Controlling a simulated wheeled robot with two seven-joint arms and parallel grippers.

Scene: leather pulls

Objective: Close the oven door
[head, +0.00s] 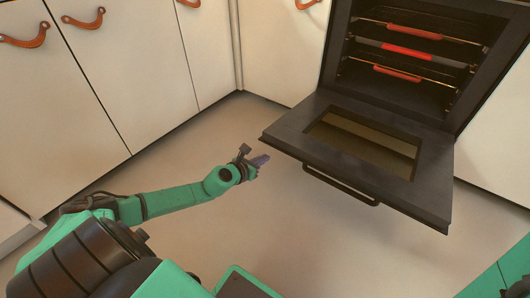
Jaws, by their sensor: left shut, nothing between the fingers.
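The oven door (374,147) is a dark panel with a window, folded down and open in front of the oven (402,60) at the upper right. Its bar handle (340,186) runs along the door's near edge. My left gripper (257,161) is shut and empty, just left of the door's left corner, with a small gap seen between them. Whether it is above or below the door's height is hard to tell. My right gripper is not in view; only a green part of my own shows at the lower right.
Inside the oven are racks with red-fronted bars (410,52). Cream cabinets (105,85) with brown leather pulls (84,20) line the left and back. A cream cabinet panel (500,145) stands right of the oven. The floor (300,235) before the door is clear.

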